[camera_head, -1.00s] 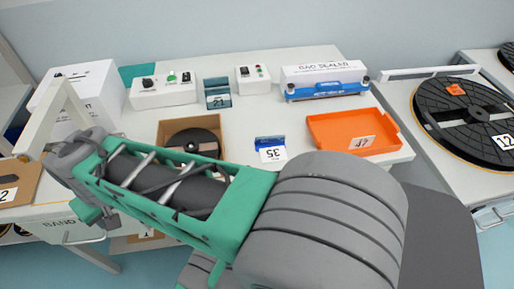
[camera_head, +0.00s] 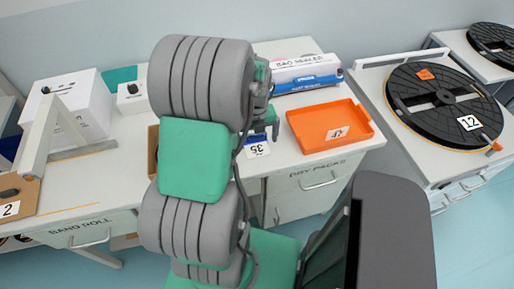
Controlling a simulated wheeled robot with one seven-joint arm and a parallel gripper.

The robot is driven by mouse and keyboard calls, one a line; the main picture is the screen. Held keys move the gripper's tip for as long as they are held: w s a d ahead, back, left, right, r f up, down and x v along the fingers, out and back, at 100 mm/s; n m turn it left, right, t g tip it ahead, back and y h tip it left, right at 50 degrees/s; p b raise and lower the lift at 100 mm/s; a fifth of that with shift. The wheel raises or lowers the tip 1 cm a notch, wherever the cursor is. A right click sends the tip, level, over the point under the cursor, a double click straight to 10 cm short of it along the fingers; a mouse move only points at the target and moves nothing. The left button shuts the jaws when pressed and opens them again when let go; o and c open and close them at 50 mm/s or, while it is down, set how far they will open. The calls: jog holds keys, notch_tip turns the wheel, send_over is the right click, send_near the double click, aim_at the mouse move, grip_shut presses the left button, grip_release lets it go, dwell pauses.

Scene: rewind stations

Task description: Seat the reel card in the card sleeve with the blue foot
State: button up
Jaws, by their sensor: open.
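A white card marked 35 (camera_head: 258,150) stands at the bench's front, below my gripper in the picture. The small blue holder around it is mostly hidden by my arm, so I cannot tell how the card sits in it. My gripper (camera_head: 268,130) shows partly beside the grey arm links, pointing down just above and behind the card. Its jaws are open, and I see nothing held. Another white card marked 47 (camera_head: 337,133) lies in the orange tray (camera_head: 308,121). A large black reel (camera_head: 410,90) at the right carries a white card marked 12 (camera_head: 469,123).
A blue-based bag sealer (camera_head: 307,84) stands behind the tray. White boxes (camera_head: 70,100) and a card marked 2 (camera_head: 9,209) are at the left. A second reel (camera_head: 490,40) is at the far right. My arm hides the bench's middle, including the other card holder.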

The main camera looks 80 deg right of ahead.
aim_at(257, 150)
jog(key=f, duration=0.3)
jog(key=f+p, duration=0.1)
jog(key=shift+d+f, duration=0.25)
jog(key=shift+d, duration=0.05)
jog(key=shift+r, duration=0.1)
jog(key=c, duration=1.5)
